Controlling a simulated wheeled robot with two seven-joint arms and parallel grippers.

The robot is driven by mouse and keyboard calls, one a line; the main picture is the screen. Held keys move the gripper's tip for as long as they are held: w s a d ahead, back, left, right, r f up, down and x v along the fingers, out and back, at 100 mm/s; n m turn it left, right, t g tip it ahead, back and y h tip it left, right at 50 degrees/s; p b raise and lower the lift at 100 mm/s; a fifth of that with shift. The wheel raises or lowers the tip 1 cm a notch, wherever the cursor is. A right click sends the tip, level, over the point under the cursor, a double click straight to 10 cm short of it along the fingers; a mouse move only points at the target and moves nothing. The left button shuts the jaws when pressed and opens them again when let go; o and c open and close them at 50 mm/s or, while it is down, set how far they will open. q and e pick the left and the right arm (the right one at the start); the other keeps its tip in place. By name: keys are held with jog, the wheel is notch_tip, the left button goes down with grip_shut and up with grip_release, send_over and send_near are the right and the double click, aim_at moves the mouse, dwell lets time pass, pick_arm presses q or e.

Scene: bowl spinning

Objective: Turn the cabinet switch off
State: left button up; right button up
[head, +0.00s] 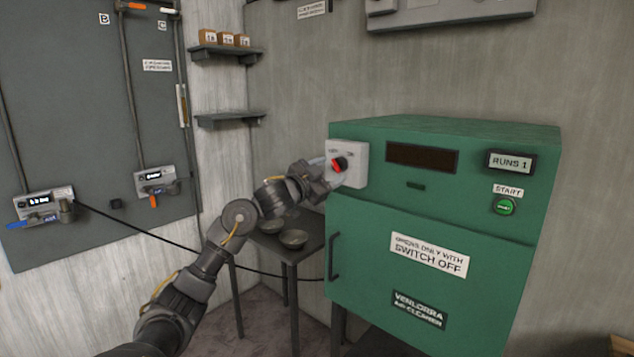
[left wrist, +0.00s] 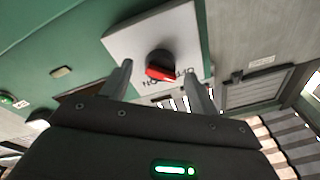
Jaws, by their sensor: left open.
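The green cabinet (head: 375,235) stands right of centre in the head view. Its switch is a black rotary knob with a red handle (head: 339,164) on a pale square plate (head: 360,165) at the cabinet's upper left. Small lettering sits above the knob; which mark the handle points to I cannot tell. My left gripper (head: 328,172) is at the plate, open. In the left wrist view the red handle (left wrist: 161,71) shows between my two spread fingers (left wrist: 158,69), with a gap on each side. Contact with the knob is not visible. My right gripper is not in view.
The cabinet door handle (head: 334,257) is below the switch. A green start button (head: 505,206) and a "RUNS 1" display (head: 511,162) are at the right. A dark table with bowls (head: 293,238) stands beside the cabinet, below my arm. A black cable (head: 170,244) crosses behind my arm.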

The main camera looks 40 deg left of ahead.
pick_arm(q)
jog(key=s+f+b, duration=0.1)
jog(key=s+b, duration=0.1)
jog(key=s, duration=0.6)
jog(key=shift+s+f+b, duration=0.15)
jog(key=shift+s+b, duration=0.15)
jog(key=shift+b, duration=0.05)
jog(key=shift+d, duration=0.1)
